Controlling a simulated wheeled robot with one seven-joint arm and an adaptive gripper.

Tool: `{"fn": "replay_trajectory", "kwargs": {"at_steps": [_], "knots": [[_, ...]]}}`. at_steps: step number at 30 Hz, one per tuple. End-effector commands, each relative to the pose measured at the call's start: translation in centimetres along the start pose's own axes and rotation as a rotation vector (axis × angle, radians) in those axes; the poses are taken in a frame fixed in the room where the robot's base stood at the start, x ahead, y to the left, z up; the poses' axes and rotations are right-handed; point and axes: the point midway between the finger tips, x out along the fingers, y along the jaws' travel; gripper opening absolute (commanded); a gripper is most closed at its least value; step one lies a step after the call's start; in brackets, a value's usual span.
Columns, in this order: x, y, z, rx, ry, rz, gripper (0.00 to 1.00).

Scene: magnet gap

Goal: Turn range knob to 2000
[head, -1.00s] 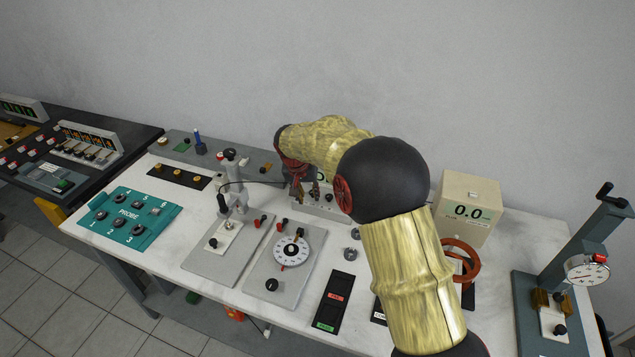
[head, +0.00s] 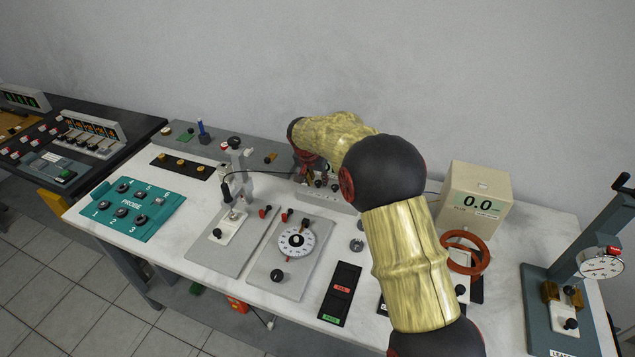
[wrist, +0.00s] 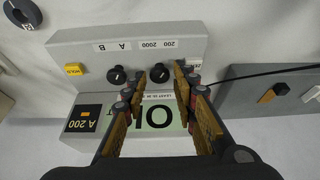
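The range knob (wrist: 159,73) is a small black knob on the grey meter box (wrist: 185,45), under the label "200 2000" in the wrist view. A second black knob (wrist: 117,76) sits left of it, by the label "A B". My gripper (wrist: 158,78) is open, its two fingers on either side of the range knob in the picture. I cannot tell whether they touch it. A pale display (wrist: 158,117) shows partly between the fingers. In the head view, the meter box (head: 335,203) is partly hidden by my arm, and the gripper is hard to make out there.
A yellow button (wrist: 73,69) and an "A 200" panel (wrist: 85,112) are left on the box. A black cable (wrist: 255,73) runs right. A dial plate (head: 292,262), a teal probe tray (head: 132,210) and a beige meter (head: 475,200) stand on the white table.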

Motion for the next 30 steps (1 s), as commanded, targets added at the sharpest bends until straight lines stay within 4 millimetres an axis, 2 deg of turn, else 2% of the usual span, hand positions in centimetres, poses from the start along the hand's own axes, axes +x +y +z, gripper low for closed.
{"fn": "replay_trajectory", "kwargs": {"at_steps": [10, 25, 30], "knots": [[0.45, -0.01, -0.08, 0.000, 0.001, -0.001, 0.28], [0.47, -0.01, -0.04, 0.000, 0.001, -0.001, 0.00], [0.46, 0.00, -0.04, -0.001, 0.001, -0.001, 0.00]]}}
